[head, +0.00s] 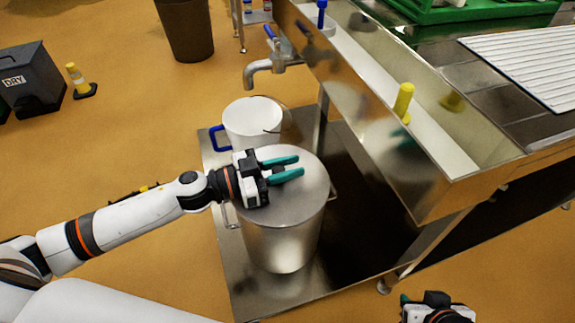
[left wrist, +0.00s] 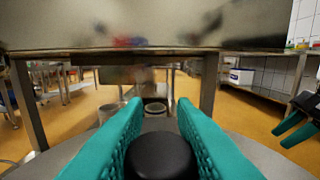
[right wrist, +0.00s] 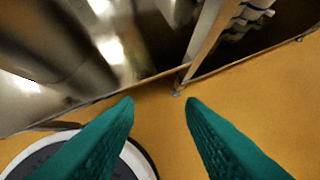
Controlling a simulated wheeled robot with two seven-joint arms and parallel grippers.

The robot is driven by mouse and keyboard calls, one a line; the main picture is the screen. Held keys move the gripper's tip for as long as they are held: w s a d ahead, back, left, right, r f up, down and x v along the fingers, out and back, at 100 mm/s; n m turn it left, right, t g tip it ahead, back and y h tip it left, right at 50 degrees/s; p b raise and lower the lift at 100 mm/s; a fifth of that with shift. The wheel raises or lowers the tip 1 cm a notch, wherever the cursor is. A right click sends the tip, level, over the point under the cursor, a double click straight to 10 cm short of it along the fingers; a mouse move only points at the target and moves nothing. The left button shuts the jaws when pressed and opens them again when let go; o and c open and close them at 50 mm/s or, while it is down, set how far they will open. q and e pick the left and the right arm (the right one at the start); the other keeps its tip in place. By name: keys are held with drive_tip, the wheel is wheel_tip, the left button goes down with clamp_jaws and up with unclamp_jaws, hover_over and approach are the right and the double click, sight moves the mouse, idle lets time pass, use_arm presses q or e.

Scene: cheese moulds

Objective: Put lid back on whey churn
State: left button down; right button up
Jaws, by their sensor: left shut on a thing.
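The whey churn (head: 278,245) is a tall steel can with side handles, standing on the low metal shelf. Its round grey lid (head: 305,187) covers the churn's mouth and looks level; I cannot tell whether a small gap is left under it. My left gripper (head: 300,165) lies flat over the lid, its teal fingers around the black knob. In the left wrist view the knob (left wrist: 160,155) sits between the fingers, with the lid (left wrist: 255,150) below. My right gripper (right wrist: 160,102) is open and empty above the floor; it also shows at the head view's bottom edge (head: 430,303).
A white bucket (head: 252,120) with a blue handle stands behind the churn, under a tap (head: 265,68). The steel trough (head: 440,165) stands close on the right. A brown bin (head: 187,30) and a dark "DRY" box (head: 35,75) are further off.

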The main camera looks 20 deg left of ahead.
drive_tip(key=shift+s+d+f, duration=0.1)
drive_tip(key=shift+s+f, duration=0.05)
drive_tip(key=shift+s, duration=0.25)
drive_tip(key=shift+s+g, duration=0.25)
drive_tip(key=shift+g, duration=0.15)
drive_tip(key=shift+s+d+f+g, duration=0.25)
drive_tip(key=shift+s+d+g, duration=0.05)
drive_tip(key=shift+s, duration=0.3)
use_arm(q)
drive_tip(key=shift+p, duration=0.35)
use_arm(e)
drive_tip(key=shift+s, duration=0.25)
drive_tip(key=shift+s+d+g, duration=0.1)
drive_tip(key=shift+s+g, duration=0.2)
drive_tip(key=shift+g, duration=0.1)
drive_tip(key=shift+s+d+f+g+h, duration=0.15)
drive_tip(key=shift+s+g+h, duration=0.15)
drive_tip(key=shift+s, duration=0.2)
use_arm(q)
drive_tip(key=shift+f, duration=0.1)
use_arm(e)
drive_tip(key=shift+s+d, duration=0.1)
drive_tip(key=shift+s, duration=0.1)
use_arm(q)
drive_tip(key=shift+p, duration=0.55)
use_arm(e)
drive_tip(key=shift+w+r, duration=0.1)
drive_tip(key=shift+r, duration=0.35)
